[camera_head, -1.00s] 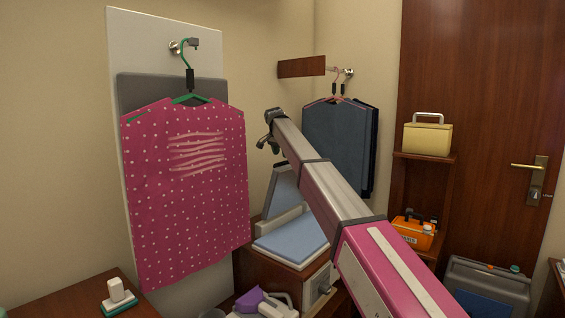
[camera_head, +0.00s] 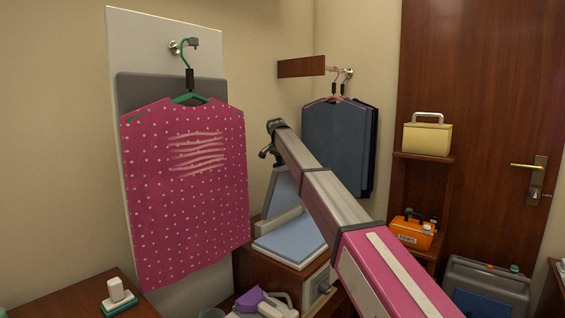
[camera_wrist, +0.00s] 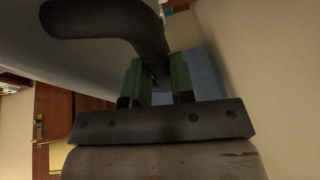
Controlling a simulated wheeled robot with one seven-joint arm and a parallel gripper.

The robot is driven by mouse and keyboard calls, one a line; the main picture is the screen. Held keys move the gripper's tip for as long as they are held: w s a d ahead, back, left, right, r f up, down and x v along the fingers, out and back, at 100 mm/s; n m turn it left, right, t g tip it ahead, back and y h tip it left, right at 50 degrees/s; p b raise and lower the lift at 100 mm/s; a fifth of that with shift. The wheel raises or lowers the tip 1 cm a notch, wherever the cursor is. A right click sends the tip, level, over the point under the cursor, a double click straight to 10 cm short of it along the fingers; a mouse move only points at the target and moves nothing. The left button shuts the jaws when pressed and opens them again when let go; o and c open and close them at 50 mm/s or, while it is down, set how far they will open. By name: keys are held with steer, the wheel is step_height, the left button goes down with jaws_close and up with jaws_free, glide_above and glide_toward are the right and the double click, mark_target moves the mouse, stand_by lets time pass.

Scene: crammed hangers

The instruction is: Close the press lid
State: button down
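The press (camera_head: 296,243) stands on a wooden cabinet, a light body with a blue pad. Its lid (camera_head: 283,192) is raised steeply behind the pad, partly hidden by my arm. In the wrist view a thick dark curved handle (camera_wrist: 110,18) crosses above and bends down between the green fingers of my gripper (camera_wrist: 158,82). The fingers appear to press on both sides of the handle. In the head view my gripper (camera_head: 268,150) is at the lid's upper end, small and dark.
A pink dotted garment (camera_head: 185,190) hangs on the left. Dark garments (camera_head: 335,145) hang behind my arm. A purple-handled item (camera_head: 262,302) lies low in front of the cabinet. A shelf with a yellow case (camera_head: 428,138) and an orange box (camera_head: 412,232) is right.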

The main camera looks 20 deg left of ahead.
steer(key=s+d+f+m+t+y, duration=0.1)
steer(key=s+d+f+y, duration=0.15)
steer(key=d, duration=0.35)
steer(key=s+d+f+t+y, duration=0.1)
steer(key=s+d+f+y, duration=0.15)
steer(key=d, duration=0.35)
steer(key=s+d+f+t+y, duration=0.1)
steer(key=s+d+f+y, duration=0.1)
steer(key=d+f, duration=0.3)
steer(key=s+d+f+m+t+y, duration=0.1)
steer(key=d+f, duration=0.4)
steer(key=f, duration=0.5)
steer(key=shift+s+m+t+y, duration=0.3)
steer(key=shift+s+t+y, duration=0.3)
steer(key=shift+y, duration=0.3)
steer(key=c, duration=1)
jaws_free()
steer(key=shift+a, duration=0.1)
steer(key=shift+o, duration=0.2)
steer(key=shift+r, duration=0.1)
steer(key=v, duration=1)
steer(key=shift+s+d, duration=0.25)
steer(key=shift+r, duration=0.1)
